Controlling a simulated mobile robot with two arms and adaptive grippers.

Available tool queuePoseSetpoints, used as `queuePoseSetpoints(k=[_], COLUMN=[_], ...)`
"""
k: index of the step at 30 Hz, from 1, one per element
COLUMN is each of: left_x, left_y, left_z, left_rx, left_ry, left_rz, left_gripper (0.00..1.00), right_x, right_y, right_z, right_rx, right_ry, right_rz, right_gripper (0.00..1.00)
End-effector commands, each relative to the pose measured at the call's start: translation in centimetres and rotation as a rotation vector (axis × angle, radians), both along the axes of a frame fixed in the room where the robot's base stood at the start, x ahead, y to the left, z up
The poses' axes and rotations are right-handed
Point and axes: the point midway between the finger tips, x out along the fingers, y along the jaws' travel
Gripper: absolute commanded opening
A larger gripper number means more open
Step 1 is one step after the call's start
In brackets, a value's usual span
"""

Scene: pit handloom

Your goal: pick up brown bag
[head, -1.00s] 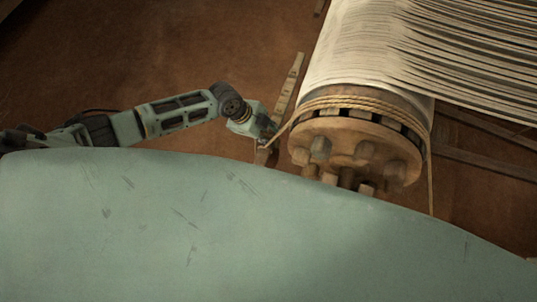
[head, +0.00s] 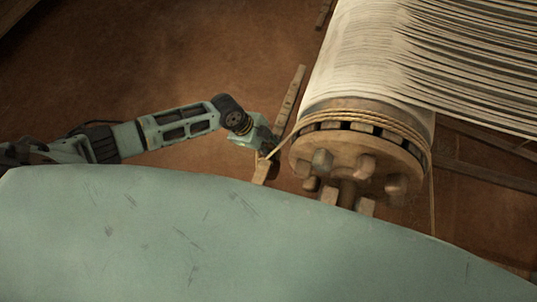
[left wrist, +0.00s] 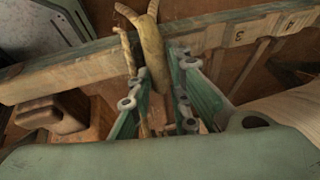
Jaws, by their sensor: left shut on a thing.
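In the left wrist view, a narrow tan-brown thing with a forked top, which looks like the brown bag (left wrist: 153,58), stands between my left fingers (left wrist: 160,110). The fingers are closed in on its two sides, and its lower part is mostly hidden. The bag cannot be made out there. My right gripper is in neither view.
The wooden roller (head: 350,155) with white warp threads (head: 385,50) and wound rope (head: 365,117) is right of the gripper. A slim wooden bar (head: 290,98) lies behind it. A wooden beam (left wrist: 85,68) crosses the wrist view. My green body fills the head view's foreground.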

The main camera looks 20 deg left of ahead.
Motion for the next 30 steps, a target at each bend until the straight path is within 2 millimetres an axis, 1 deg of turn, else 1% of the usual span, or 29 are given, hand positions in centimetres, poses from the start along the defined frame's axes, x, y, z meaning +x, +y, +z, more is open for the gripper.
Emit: queuePoseSetpoints(k=[1,8,19,26,30], left_x=[0.2,0.3,0.3,-0.6,-1.2], left_y=[-0.1,-0.1,-0.1,1.7,3.3], left_z=[0.3,1.4,3.8,3.6,3.5], left_rx=[-0.003,-0.005,-0.004,-0.002,-0.002], left_ry=[-0.006,-0.006,-0.007,-0.004,-0.005], left_rz=[0.001,-0.001,-0.001,0.001,0.002], left_gripper=[0.00,0.00,0.00,0.00,0.00], right_x=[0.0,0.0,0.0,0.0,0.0], right_y=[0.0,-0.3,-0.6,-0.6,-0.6], right_z=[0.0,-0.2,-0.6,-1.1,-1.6], right_rx=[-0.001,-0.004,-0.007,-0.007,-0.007], right_ry=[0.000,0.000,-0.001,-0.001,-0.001], right_rz=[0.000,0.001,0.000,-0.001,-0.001], right_gripper=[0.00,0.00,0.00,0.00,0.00])
